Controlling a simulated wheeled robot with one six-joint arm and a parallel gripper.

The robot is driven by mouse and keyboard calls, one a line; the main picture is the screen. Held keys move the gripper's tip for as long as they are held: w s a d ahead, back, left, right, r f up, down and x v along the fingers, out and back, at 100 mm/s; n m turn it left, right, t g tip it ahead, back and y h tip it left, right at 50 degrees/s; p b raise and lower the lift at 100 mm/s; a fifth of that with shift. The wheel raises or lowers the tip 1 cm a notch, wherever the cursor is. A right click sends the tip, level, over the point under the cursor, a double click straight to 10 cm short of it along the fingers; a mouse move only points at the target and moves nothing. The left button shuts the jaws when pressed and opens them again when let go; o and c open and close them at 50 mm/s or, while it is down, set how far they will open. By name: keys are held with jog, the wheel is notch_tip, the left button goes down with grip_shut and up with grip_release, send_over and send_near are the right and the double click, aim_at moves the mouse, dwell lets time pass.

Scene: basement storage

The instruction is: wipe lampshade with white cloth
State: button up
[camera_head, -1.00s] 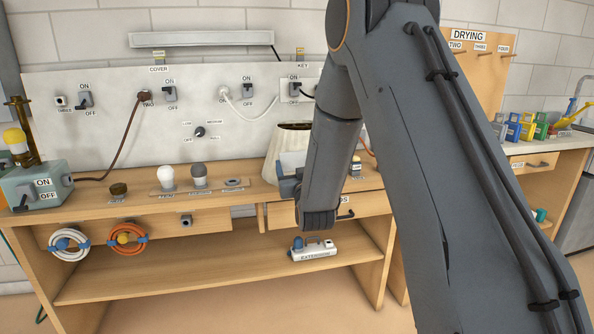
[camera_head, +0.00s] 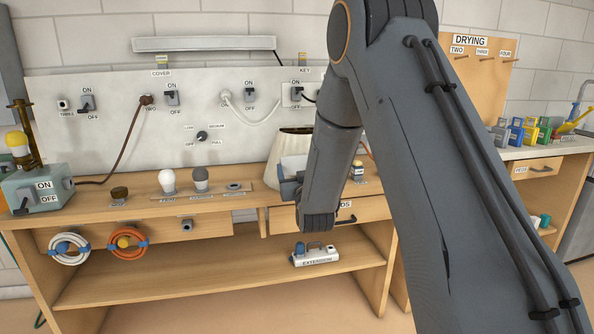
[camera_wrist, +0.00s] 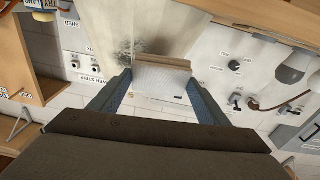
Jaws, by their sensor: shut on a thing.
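The cream lampshade (camera_head: 284,146) stands on the workbench, partly hidden behind my arm. In the wrist view, which looks upside down, the lampshade (camera_wrist: 145,28) fills the top middle and has a dark speckled smudge (camera_wrist: 125,56) at the left of the cloth. My gripper (camera_wrist: 162,78) is shut on the folded white cloth (camera_wrist: 160,82), which has a brownish edge along the shade. The cloth is right at the shade; I cannot tell whether it touches. In the head view the white cloth (camera_head: 293,163) shows beside my gripper (camera_head: 290,180), in front of the shade.
A switch panel (camera_head: 60,130) with cords is behind. A white extension block (camera_head: 314,256) lies on the lower shelf. The bench front between bulbs and lamp is mostly clear.

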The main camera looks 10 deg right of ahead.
jog(key=shift+w+f+b, duration=0.25)
jog(key=shift+w+b, duration=0.1)
jog(key=shift+w, duration=0.3)
jog(key=shift+w+f+b, duration=0.2)
jog(key=shift+w+b, duration=0.15)
jog(key=shift+w, duration=0.3)
jog(key=shift+d, duration=0.1)
jog(key=shift+s+d, duration=0.15)
jog(key=shift+d, duration=1.65)
jog(key=d, duration=0.7)
jog(key=shift+a+f, duration=0.1)
jog(key=shift+w+a+b, duration=0.15)
jog(key=shift+w+a, duration=0.1)
jog(key=shift+a, duration=1.5)
jog(key=shift+w+a+b, duration=0.2)
jog(key=shift+w+a, duration=0.05)
jog(key=shift+a, duration=1.5)
jog(key=shift+w+a+b, duration=0.15)
jog(key=shift+w+a, duration=0.1)
jog(key=shift+a, duration=1.5)
